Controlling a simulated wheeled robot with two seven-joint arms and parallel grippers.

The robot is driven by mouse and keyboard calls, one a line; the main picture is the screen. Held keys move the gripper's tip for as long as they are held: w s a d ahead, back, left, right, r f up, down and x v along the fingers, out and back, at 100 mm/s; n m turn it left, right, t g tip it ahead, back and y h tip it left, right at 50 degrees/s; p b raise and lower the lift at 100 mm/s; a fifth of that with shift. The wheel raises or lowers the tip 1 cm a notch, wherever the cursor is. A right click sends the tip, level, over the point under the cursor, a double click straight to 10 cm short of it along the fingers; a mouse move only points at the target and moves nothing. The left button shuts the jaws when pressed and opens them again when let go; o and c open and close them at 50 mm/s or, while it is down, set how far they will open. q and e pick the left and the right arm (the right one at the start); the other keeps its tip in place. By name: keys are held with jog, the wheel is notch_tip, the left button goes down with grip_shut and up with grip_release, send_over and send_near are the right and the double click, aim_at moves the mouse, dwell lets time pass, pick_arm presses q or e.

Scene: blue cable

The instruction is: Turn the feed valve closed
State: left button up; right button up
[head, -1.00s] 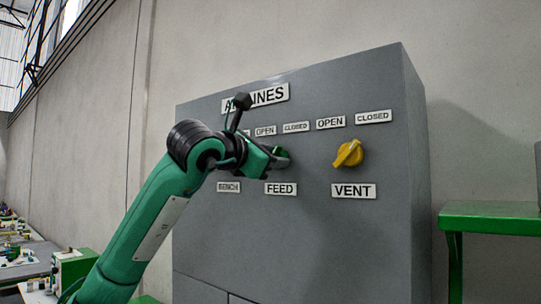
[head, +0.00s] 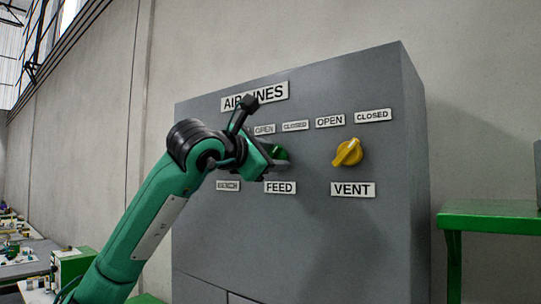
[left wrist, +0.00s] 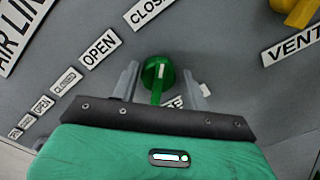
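The green feed valve knob (head: 281,152) is on the grey panel above the FEED label (head: 280,188). In the left wrist view the knob (left wrist: 157,72) has a ridge running roughly up and down the picture. A white mark is at the ridge's upper end, on the side of the CLOSED label (left wrist: 150,9); the OPEN label (left wrist: 100,48) is to the left. My left gripper (left wrist: 163,82) is open, one finger on each side of the knob, with visible gaps. In the head view my left gripper (head: 272,163) partly covers the knob. My right gripper is not in view.
The yellow vent knob (head: 347,152) is to the right on the same panel (head: 310,240). The BENCH label (head: 228,186) is to the left; its valve is hidden behind my left arm. A green table (head: 490,215) stands at the right.

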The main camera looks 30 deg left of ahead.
pick_arm(q)
jog(key=shift+o, duration=1.1)
jog(key=shift+s, duration=0.2)
jog(key=s+a+b, duration=0.1)
jog(key=s+b, duration=0.3)
jog(key=s, duration=0.9)
jog(key=shift+s, duration=0.2)
